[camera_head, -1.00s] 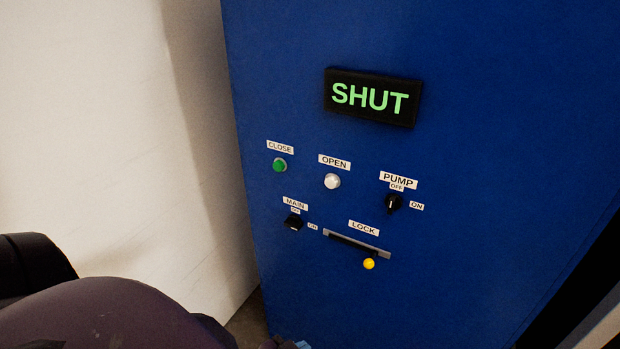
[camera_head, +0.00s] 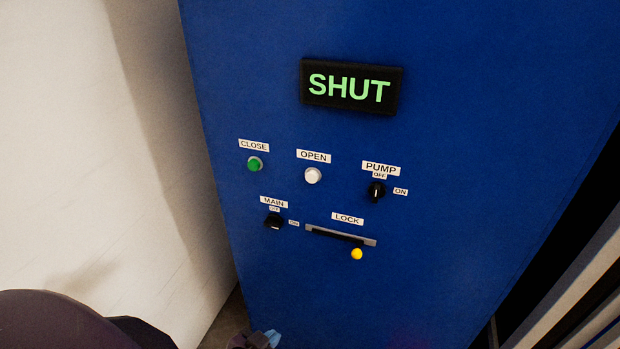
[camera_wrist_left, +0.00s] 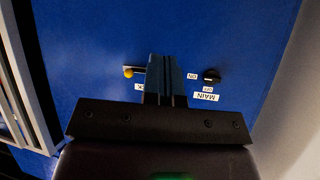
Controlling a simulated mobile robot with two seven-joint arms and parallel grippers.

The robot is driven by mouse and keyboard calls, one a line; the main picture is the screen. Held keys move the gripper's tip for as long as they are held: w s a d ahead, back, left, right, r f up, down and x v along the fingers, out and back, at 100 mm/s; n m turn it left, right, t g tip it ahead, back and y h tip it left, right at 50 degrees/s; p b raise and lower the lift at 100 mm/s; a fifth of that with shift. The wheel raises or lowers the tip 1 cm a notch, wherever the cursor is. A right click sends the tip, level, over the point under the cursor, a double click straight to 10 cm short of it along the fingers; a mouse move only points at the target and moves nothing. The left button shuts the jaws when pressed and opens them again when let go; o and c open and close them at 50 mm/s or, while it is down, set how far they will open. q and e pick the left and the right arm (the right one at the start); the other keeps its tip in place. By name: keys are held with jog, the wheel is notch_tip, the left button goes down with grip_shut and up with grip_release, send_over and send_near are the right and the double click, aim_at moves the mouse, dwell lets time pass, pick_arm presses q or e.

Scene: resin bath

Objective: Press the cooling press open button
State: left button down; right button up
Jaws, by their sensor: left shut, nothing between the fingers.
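The white OPEN button (camera_head: 312,176) is on the blue press panel (camera_head: 430,260), under its OPEN label (camera_head: 313,156). The black display (camera_head: 350,88) above reads SHUT in green. My left gripper (camera_head: 265,339) shows only as blue-grey tips at the bottom edge of the head view, well below the button and apart from it. In the left wrist view its fingers (camera_wrist_left: 166,78) are shut and empty, in front of the panel between the lock knob and the MAIN switch. The OPEN button is not visible in that view. My right gripper is not in view.
The green CLOSE button (camera_head: 254,164) is left of OPEN, and the black PUMP switch (camera_head: 376,191) is right. Below are the black MAIN switch (camera_head: 274,221) and the LOCK slot (camera_head: 340,236) with a yellow knob (camera_head: 357,254) at its right. A pale wall (camera_head: 80,160) is left.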

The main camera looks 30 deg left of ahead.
aim_at(312, 176)
pick_arm(q)
jog(key=w+d+r+n+t+h+p, duration=0.1)
jog(key=w+r+n+t, duration=0.3)
jog(key=w+r+t, duration=0.45)
jog(key=w+a+r+n+t+y+p, duration=0.1)
jog(key=w+a+r+n+t+y, duration=0.1)
jog(key=r+n+y, duration=0.4)
jog(key=w+a+r+n+t+y+p, duration=0.1)
jog(key=w+a+r+n+t+y, duration=0.1)
jog(key=r+n+y, duration=0.4)
notch_tip(312, 176, up, 4)
jog(key=shift+w+a+f+n, duration=0.1)
jog(key=shift+w+a+n, duration=0.35)
jog(key=shift+n, duration=0.75)
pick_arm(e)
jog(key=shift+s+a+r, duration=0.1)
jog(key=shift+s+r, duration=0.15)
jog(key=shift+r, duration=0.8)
pick_arm(q)
jog(key=w+a+b, duration=0.2)
jog(key=w+b, duration=0.1)
jog(key=w, duration=0.5)
jog(key=shift+w, duration=0.3)
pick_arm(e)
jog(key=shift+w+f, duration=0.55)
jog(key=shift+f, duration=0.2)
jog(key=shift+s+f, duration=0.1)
